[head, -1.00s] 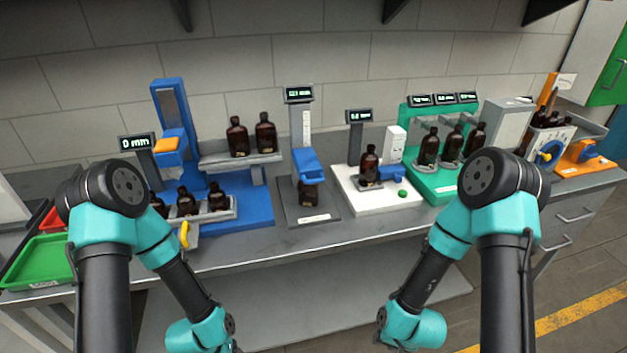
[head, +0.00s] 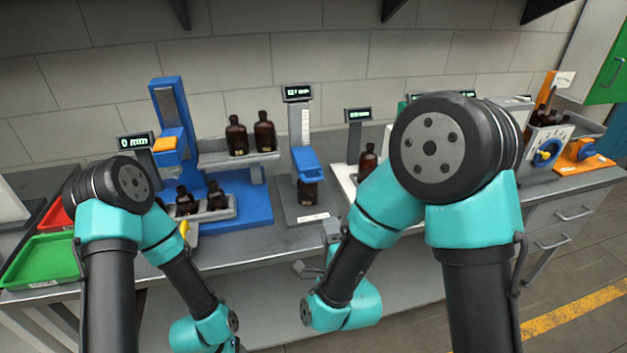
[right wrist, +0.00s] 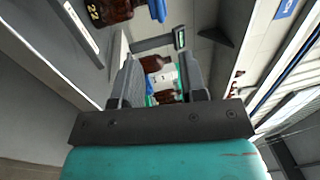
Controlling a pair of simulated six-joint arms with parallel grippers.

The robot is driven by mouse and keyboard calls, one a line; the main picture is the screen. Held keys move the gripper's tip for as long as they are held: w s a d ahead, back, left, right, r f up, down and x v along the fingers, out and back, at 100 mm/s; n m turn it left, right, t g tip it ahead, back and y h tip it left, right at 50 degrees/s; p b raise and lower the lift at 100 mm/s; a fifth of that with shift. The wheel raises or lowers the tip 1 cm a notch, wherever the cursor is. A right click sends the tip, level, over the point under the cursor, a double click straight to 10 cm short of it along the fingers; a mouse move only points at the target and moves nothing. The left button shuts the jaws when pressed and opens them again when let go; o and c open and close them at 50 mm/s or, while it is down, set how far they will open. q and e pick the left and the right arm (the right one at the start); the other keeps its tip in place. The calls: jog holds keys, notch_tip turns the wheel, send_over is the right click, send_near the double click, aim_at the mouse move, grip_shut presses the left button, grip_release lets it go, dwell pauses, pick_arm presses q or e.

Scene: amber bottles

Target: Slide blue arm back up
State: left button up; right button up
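The blue arm (head: 305,159) sits on the grey height-gauge column (head: 306,124) at the middle of the bench, low, right above an amber bottle (head: 308,191). In the right wrist view, a blue part (right wrist: 157,10) shows beside an amber bottle (right wrist: 110,10) at the top left. My right gripper (head: 318,250) is in front of the bench edge, below and to the right of the gauge, apart from it. Its fingers (right wrist: 158,85) stand apart with nothing held between them.
A blue station (head: 240,208) with several bottles stands left of the gauge. A white-based station (head: 343,178) with a bottle is to the right, partly hidden by my right arm. Green (head: 40,262) and red trays lie far left. Bench front near the gauge is clear.

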aim_at(313, 181)
jog(key=shift+w, duration=0.1)
jog(key=x, duration=1.7)
jog(key=shift+w+a, duration=0.1)
jog(key=shift+a, duration=0.05)
jog(key=shift+c, duration=0.2)
grip_shut()
